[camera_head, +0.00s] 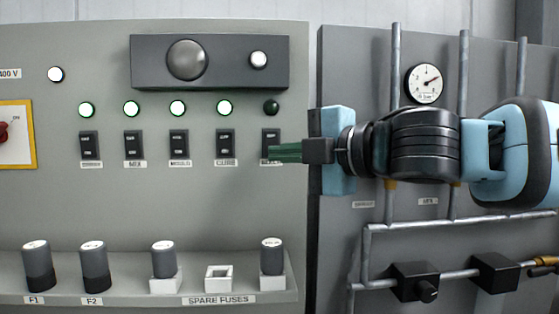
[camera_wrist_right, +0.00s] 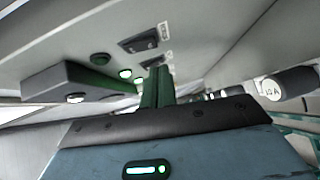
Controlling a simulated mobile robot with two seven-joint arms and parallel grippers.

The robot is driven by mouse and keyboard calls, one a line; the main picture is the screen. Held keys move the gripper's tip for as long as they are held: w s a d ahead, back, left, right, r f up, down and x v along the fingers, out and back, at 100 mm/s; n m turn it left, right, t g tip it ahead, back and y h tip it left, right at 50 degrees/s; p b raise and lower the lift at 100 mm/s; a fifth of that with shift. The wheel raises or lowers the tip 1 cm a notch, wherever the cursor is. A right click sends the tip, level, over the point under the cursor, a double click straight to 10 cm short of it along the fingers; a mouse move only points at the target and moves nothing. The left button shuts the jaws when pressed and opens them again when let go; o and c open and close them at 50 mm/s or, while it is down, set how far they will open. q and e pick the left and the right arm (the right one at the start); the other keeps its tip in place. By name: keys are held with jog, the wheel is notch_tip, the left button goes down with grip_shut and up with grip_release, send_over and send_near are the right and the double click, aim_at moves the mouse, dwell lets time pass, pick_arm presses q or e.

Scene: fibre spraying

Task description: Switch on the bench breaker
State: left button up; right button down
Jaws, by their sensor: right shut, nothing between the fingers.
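A row of black breakers runs across the grey panel. The rightmost breaker (camera_head: 271,137) has a dark green lamp (camera_head: 271,107) above it, unlit; its label is partly covered and unreadable. My right gripper (camera_head: 273,153) comes in from the right, its green fingers shut and empty, the tips overlapping the lower part of this breaker. I cannot tell whether they touch it. In the right wrist view the shut fingers (camera_wrist_right: 157,88) point toward the panel, with a breaker (camera_wrist_right: 138,40) and the dark lamp (camera_wrist_right: 100,58) beyond them. My left gripper is out of view.
The other breakers, such as the neighbouring one (camera_head: 226,142), have lit lamps (camera_head: 225,107) above. A dark box (camera_head: 210,62) juts out above. Below is a fuse shelf (camera_head: 130,292) with several fuses. Pipes (camera_head: 395,60) and a gauge (camera_head: 424,83) are behind my right arm.

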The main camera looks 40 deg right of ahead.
aim_at(271, 143)
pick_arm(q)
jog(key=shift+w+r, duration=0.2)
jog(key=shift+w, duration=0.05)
pick_arm(e)
jog(key=shift+w+d, duration=0.75)
jog(key=shift+w, duration=0.25)
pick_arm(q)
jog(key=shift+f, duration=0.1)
pick_arm(e)
jog(key=shift+w+d+f+b, duration=0.15)
jog(key=shift+w+f+b, duration=0.25)
jog(key=shift+f+b, duration=0.15)
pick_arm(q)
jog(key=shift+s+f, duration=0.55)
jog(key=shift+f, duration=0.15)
pick_arm(e)
jog(key=shift+s+d+r+n, duration=0.1)
jog(key=shift+s+r+n, duration=0.1)
jog(key=shift+r+n, duration=0.15)
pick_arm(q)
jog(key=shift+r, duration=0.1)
